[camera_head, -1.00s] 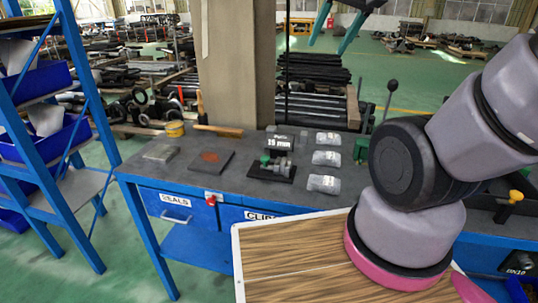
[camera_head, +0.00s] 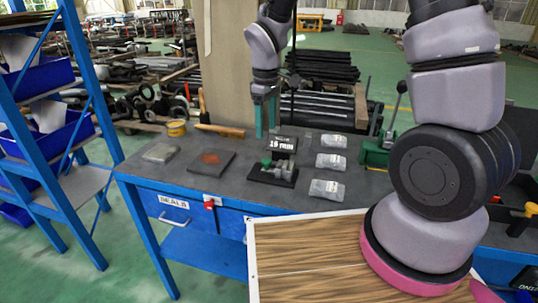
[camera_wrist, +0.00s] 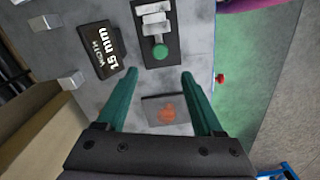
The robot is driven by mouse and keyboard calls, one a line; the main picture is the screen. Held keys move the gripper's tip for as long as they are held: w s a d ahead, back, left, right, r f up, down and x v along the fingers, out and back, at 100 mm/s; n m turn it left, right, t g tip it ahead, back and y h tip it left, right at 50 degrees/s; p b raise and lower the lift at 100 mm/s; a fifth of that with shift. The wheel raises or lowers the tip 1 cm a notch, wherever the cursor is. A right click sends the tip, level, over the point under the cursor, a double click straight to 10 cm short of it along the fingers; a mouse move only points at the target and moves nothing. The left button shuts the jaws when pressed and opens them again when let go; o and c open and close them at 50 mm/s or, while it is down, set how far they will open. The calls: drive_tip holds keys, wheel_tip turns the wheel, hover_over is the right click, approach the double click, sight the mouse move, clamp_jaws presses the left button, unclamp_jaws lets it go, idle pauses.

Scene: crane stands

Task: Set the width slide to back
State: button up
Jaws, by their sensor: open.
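The width slide (camera_head: 283,178) is a small grey block on a black base on the bench, with a green knob (camera_head: 267,163) at its left end. A dark sign (camera_head: 284,144) behind it appears to read 15 mm; in the wrist view the sign (camera_wrist: 103,46) reads "WIDTH 15 mm". My gripper (camera_head: 265,133) hangs above the bench, behind and slightly left of the slide, green fingers pointing down. In the wrist view my gripper (camera_wrist: 156,76) is open and empty, with the green knob (camera_wrist: 160,52) just beyond the gap between the fingertips, apart from them.
A dark plate with a rust-red patch (camera_head: 211,161) lies left of the slide. Several clear bags (camera_head: 327,188) lie to its right. A green lever press (camera_head: 380,145) stands farther right.

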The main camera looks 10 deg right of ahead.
sight(266, 160)
wheel_tip(266, 160, down, 11)
drive_tip(key=shift+r, duration=0.2)
idle(0.3)
clamp_jaws()
idle(1.3)
